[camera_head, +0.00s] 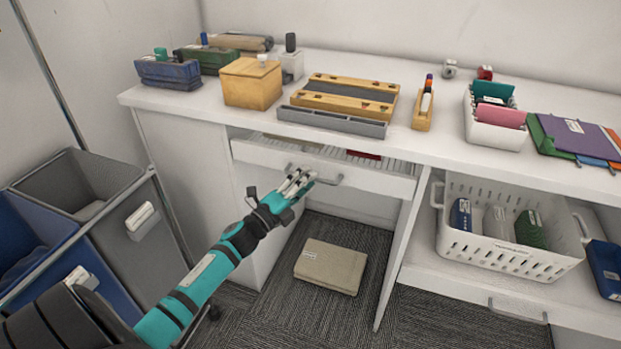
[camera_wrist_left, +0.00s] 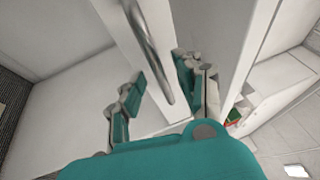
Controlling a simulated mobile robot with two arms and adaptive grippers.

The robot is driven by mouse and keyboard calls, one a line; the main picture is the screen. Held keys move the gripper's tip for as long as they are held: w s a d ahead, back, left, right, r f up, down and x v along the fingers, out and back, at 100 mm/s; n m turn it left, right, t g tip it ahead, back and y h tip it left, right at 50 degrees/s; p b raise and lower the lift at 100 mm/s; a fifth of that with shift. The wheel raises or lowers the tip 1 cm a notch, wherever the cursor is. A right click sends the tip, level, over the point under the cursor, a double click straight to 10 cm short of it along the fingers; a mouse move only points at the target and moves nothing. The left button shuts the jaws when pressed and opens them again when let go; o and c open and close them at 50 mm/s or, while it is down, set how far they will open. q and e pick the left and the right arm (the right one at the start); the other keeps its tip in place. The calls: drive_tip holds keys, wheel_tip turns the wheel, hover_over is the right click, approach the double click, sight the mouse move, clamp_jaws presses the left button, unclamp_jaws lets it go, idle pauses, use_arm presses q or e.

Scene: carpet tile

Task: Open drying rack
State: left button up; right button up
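No clear drying rack shows. A white drawer (camera_head: 330,167) under the worktop is partly pulled out, with white slats and a dark red item inside. Its metal handle (camera_head: 332,181) is on the front panel. My left gripper (camera_head: 300,184) is at the drawer front, by the left part of the handle. In the left wrist view, the handle (camera_wrist_left: 150,50) runs down between the spread fingers of my left gripper (camera_wrist_left: 158,92). The fingers look apart; contact with the handle is unclear. My right gripper is not in view.
The worktop (camera_head: 440,147) holds a wooden box (camera_head: 251,84), a wooden tray (camera_head: 345,98) and folders. A beige box (camera_head: 331,266) lies on the carpet under the drawer. A white basket (camera_head: 508,257) is on the right shelf. Bins (camera_head: 82,187) stand at left.

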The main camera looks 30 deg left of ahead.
use_arm(q)
drive_tip(key=shift+x, duration=0.9)
drive_tip(key=shift+c, duration=0.2)
clamp_jaws()
